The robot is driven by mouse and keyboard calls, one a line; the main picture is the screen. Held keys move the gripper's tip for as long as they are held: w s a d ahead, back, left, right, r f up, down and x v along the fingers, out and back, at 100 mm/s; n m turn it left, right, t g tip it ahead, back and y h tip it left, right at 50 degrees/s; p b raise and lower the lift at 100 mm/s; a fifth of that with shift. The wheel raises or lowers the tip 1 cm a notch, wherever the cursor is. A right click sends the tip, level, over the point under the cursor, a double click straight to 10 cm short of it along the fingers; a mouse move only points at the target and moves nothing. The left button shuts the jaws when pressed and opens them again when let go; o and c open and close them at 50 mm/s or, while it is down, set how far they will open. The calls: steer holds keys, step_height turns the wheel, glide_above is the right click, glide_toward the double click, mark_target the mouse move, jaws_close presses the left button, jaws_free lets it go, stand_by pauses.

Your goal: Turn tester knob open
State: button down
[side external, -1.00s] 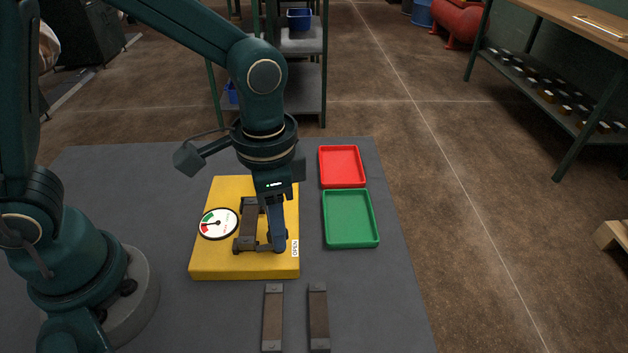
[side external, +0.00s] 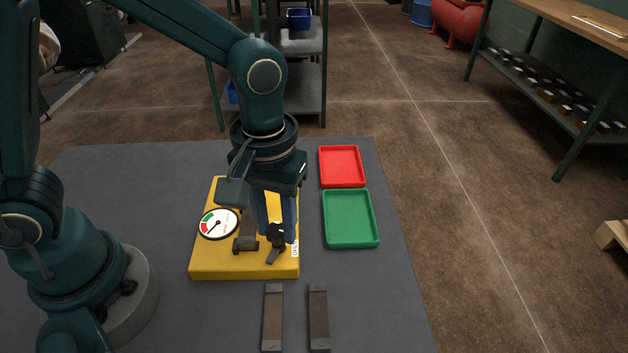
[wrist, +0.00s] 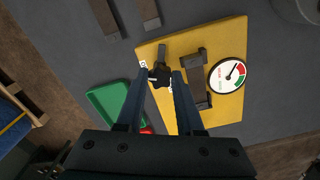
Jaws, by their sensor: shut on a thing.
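The yellow tester (side external: 225,262) lies on the grey mat, with a round gauge (side external: 218,223) on its left part. The black tester knob (side external: 276,238) is near the tester's right front corner, beside the white OPEN label (side external: 295,249). My gripper (side external: 278,230) points down and is shut on the knob. In the wrist view the knob (wrist: 161,76) sits between the two fingers (wrist: 160,73), and its dark handle (wrist: 162,53) sticks out beyond them. A brown bar (wrist: 196,75) lies in a dark holder between knob and gauge. My wrist partly hides the tester in the side view.
A green tray (side external: 350,240) and a red tray (side external: 342,168) stand right of the tester. Two loose brown bars (side external: 272,318) (side external: 318,318) lie in front of it.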

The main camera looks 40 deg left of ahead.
mark_target(277, 229)
steer(key=shift+w+r+n, duration=0.1)
steer(key=shift+n, duration=2.1)
steer(key=c, duration=0.5)
jaws_free()
steer(key=shift+c, duration=0.2)
steer(key=shift+r, duration=2.55)
